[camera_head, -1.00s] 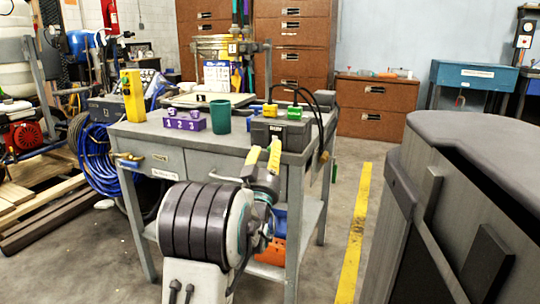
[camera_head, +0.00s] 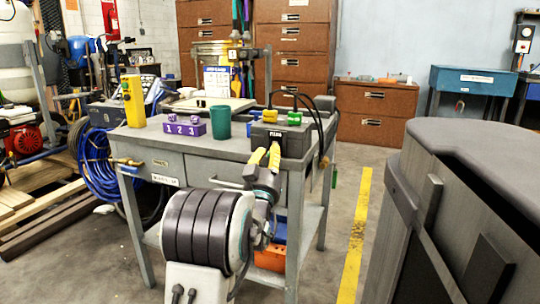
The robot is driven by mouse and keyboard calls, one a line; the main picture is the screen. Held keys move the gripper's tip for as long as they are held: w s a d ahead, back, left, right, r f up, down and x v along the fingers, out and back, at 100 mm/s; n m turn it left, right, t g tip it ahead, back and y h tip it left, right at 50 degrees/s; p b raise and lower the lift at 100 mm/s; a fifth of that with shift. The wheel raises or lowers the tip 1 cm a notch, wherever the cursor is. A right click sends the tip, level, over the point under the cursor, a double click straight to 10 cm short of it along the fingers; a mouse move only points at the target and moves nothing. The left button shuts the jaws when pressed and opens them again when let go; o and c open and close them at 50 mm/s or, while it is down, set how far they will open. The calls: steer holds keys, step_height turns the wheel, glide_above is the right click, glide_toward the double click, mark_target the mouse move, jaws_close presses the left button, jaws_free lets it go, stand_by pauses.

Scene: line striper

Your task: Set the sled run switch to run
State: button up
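A dark box with a white label (camera_head: 281,137) stands at the right end of the grey workbench (camera_head: 215,158), with yellow and green connectors on top. I cannot make out the sled run switch or its position; it may be on this box or hidden behind my gripper. My gripper (camera_head: 266,156) has two yellow fingers with a narrow gap between them, and nothing shows in the gap. Its tips are in front of the box's lower front face. I cannot tell whether they touch it.
On the bench stand a green cup (camera_head: 220,119), a purple numbered block (camera_head: 185,127) and a yellow control box (camera_head: 133,101). Black cables (camera_head: 318,125) loop over the dark box's right side. A large dark cabinet (camera_head: 460,210) fills the right. Floor by the yellow line (camera_head: 355,240) is clear.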

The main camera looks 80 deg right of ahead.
jaws_close()
